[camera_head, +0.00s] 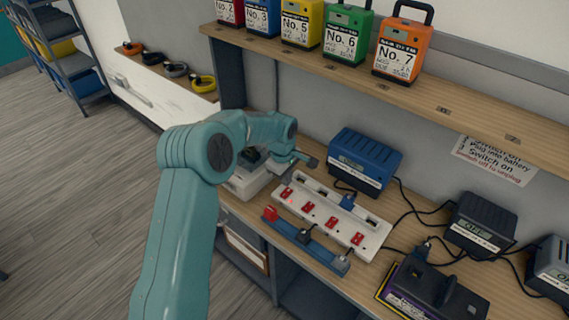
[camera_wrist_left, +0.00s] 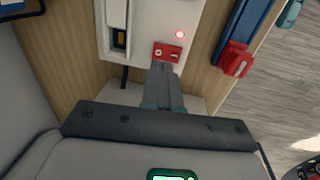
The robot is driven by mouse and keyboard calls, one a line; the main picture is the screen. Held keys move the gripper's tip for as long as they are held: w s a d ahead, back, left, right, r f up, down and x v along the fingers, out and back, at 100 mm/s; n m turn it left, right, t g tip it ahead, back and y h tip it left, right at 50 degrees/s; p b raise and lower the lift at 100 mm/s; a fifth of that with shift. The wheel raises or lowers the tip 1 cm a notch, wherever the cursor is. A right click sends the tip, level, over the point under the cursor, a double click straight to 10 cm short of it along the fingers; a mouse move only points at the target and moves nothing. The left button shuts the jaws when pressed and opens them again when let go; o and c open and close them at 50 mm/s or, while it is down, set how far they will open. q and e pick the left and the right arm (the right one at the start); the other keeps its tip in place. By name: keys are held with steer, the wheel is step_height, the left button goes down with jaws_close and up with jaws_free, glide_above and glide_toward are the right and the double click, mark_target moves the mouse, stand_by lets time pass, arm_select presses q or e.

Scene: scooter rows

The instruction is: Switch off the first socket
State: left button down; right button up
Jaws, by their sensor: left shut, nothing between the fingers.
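A white power strip (camera_head: 322,212) lies on the bench with a row of red switches along it. The first socket's red switch (camera_head: 286,193) is at the strip's end nearest my left gripper (camera_head: 291,172). In the left wrist view, the same red switch (camera_wrist_left: 168,52) sits just beyond the fingertips of my left gripper (camera_wrist_left: 163,68). A small red light (camera_wrist_left: 180,34) glows beside it. The fingers are shut and empty; I cannot tell whether they touch the switch. My right gripper is in neither view.
A blue rail with a red piece (camera_head: 270,213) lies along the strip's front side. A blue charger (camera_head: 365,160) stands behind the strip. Dark chargers (camera_head: 480,223) and cables crowd the right. A shelf of numbered batteries (camera_head: 397,50) runs above. Floor at left is clear.

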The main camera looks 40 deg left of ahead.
mark_target(288, 191)
arm_select(q)
steer(key=f, duration=0.3)
steer(key=shift+w+f+p, duration=0.15)
steer(key=shift+w+p, duration=0.2)
steer(key=shift+f, duration=0.15)
steer(key=shift+s, duration=0.1)
steer(key=shift+w+f+b, duration=0.2)
steer(key=shift+f+b, duration=0.5)
steer(key=shift+b, duration=0.45)
steer(key=shift+s+d+r+p, duration=0.1)
steer(key=shift+s+r+p, duration=0.05)
steer(key=shift+r+p, duration=0.3)
steer(key=shift+f, duration=0.1)
